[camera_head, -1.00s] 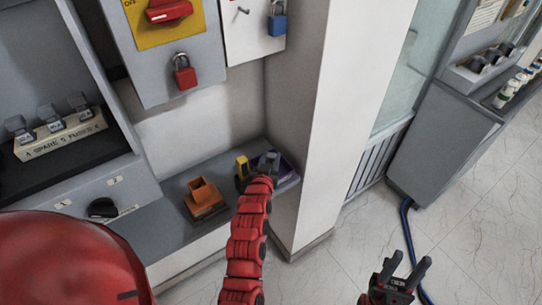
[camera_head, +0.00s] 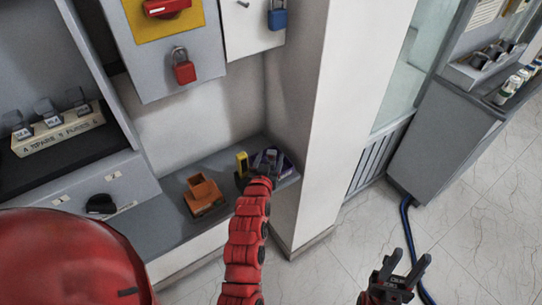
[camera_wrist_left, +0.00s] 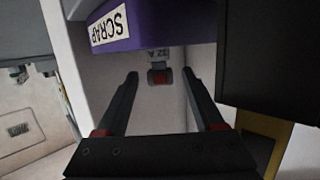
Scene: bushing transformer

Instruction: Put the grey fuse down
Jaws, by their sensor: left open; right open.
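My left gripper (camera_head: 266,159) is over the shelf by the wall corner, at the purple scrap bin (camera_head: 286,167). In the left wrist view its two fingers (camera_wrist_left: 163,98) are spread apart. A small grey fuse (camera_wrist_left: 159,58) marked 32 A, with a red part, shows beyond the fingertips, apart from both fingers. It is right by the edge of the purple bin (camera_wrist_left: 170,28) with the SCRAP label; I cannot tell whether it rests inside. In the head view the gripper hides this fuse. My right gripper (camera_head: 404,267) is open and empty above the floor.
A yellow object (camera_head: 242,166) stands just left of my left gripper, and an orange holder (camera_head: 203,194) sits further left on the shelf. A spare-fuse rack (camera_head: 58,130) is at the left. A white pillar (camera_head: 335,110) stands close on the right.

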